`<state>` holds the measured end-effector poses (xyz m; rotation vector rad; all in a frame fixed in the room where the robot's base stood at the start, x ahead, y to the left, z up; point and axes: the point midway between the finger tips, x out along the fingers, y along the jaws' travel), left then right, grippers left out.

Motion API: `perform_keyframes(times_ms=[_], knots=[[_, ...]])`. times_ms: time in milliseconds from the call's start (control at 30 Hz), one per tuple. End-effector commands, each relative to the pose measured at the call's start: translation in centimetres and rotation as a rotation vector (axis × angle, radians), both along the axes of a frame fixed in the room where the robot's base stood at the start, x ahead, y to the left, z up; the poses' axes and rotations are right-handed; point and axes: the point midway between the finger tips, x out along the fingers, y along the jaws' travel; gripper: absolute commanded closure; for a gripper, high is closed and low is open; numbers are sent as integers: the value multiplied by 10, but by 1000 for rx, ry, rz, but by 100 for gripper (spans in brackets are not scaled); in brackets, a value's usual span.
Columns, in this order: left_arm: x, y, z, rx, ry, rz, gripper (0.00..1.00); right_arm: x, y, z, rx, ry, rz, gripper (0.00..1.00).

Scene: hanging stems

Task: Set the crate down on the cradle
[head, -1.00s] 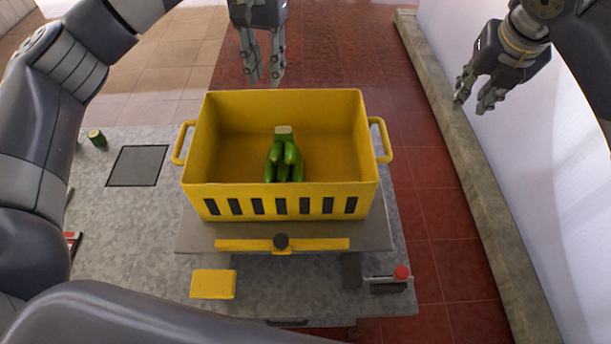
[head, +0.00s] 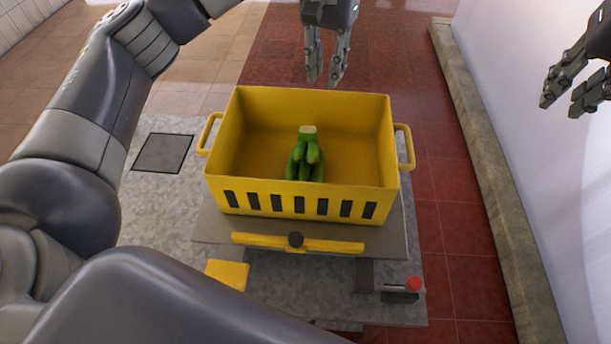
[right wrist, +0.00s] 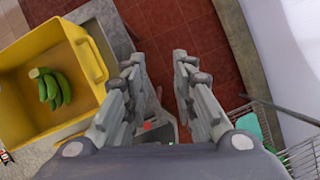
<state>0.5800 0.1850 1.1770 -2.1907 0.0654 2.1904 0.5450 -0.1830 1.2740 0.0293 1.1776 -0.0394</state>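The yellow crate (head: 299,203) with dark slots in its front wall stands upright on a grey plate with a yellow front bar, which looks like the cradle (head: 218,229). A green banana bunch (head: 305,161) lies inside the crate. The crate also shows at the left of the right wrist view (right wrist: 88,57). My left gripper (head: 325,80) is just beyond the crate's far rim, fingers apart and empty. My right gripper (head: 562,103) is to the right of the crate, clear of its handle. In the right wrist view its fingers (right wrist: 160,65) are apart with nothing between them.
The grey speckled top (head: 150,215) extends left of the crate, with a dark square (head: 162,153) on it. A red button (head: 414,283) is at the front right. A stone ledge (head: 480,150) and white wall (head: 530,110) bound the right side. Red floor lies between.

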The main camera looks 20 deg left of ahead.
Motion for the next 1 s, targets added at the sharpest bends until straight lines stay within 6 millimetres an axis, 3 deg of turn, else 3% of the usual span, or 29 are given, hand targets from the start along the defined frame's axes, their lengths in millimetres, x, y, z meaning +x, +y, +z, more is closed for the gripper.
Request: perform_keyframes(times_ms=[200, 633, 1000], knots=[[0, 0, 0, 0, 0, 0, 75, -6, 1, 17, 0, 0, 2, 75], [0, 0, 2, 0, 0, 0, 75, -7, 2, 20, 0, 1, 2, 75], [0, 0, 36, 0, 0, -1, 75, -7, 2, 48, 1, 1, 3, 75]])
